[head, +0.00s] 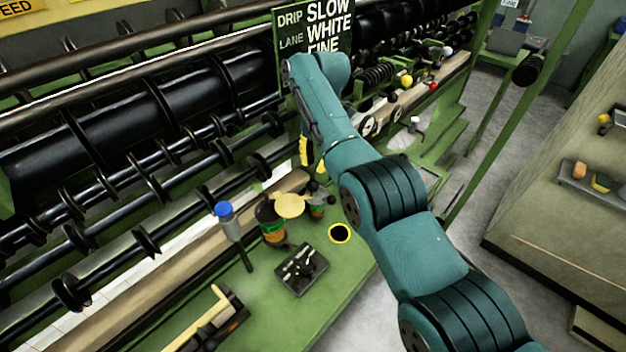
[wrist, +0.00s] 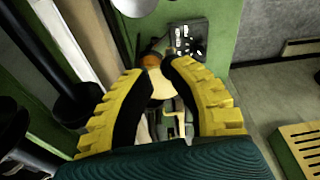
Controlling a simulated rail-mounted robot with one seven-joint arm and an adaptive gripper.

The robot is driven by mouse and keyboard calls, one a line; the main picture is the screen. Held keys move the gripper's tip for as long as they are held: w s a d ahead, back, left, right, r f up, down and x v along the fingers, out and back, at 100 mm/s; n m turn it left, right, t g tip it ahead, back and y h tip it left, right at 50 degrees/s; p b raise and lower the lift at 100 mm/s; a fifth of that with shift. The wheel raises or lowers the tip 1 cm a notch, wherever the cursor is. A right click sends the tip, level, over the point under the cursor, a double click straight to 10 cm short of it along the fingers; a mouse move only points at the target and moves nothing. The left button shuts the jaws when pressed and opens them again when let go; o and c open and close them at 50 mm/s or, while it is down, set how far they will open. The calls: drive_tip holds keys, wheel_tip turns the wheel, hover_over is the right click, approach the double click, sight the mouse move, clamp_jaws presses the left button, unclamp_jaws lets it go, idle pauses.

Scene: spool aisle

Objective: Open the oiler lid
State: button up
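In the head view a dark jar with green and orange bands (head: 272,228), which looks like the oiler, stands on the green bench. A tan round disc, apparently the lid (head: 290,205), lies at the jar's upper right. I cannot tell how it is joined to the jar. My gripper (head: 312,160) points down, above and beyond the disc. In the wrist view my gripper (wrist: 157,72) has its two yellow fingers apart, with a tan surface (wrist: 163,88) and an orange part (wrist: 152,62) showing between them. I see nothing held, and cannot tell if a finger touches anything.
A black tray with small parts (head: 302,270) lies in front. Black rollers (head: 130,110) line the left. Bare green bench (head: 310,318) lies at front.

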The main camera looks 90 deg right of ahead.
drive_tip(key=d+f+h, duration=0.1)
drive_tip(key=s+d+f+g+h, duration=0.1)
drive_tip(key=f, duration=0.1)
drive_tip(key=d+f+m+g+h, duration=0.1)
drive_tip(key=f, duration=0.1)
drive_tip(key=shift+s+d+h+p, duration=0.1)
drive_tip(key=shift+s+h+p, duration=0.2)
drive_tip(key=shift+s+h, duration=0.1)
clamp_jaws()
drive_tip(key=s+a+r+m+g+h+b, duration=0.25)
drive_tip(key=s+a+g+h, duration=0.35)
drive_tip(key=s+a+h, duration=0.45)
drive_tip(key=n+t+h+b, duration=0.75)
drive_tip(key=n+t, duration=0.25)
drive_tip(key=n, duration=0.3)
approach(297, 196)
drive_tip(key=s+a+r, duration=0.1)
drive_tip(key=s+a, duration=0.5)
drive_tip(key=a, duration=0.1)
drive_tip(key=w+p+x, duration=0.1)
drive_tip(key=x, duration=1.3)
drive_tip(key=shift+d+r+t+p, duration=0.2)
drive_tip(key=shift+t+p, duration=0.1)
drive_tip(key=shift+t, duration=0.1)
drive_tip(key=shift+w, duration=0.1)
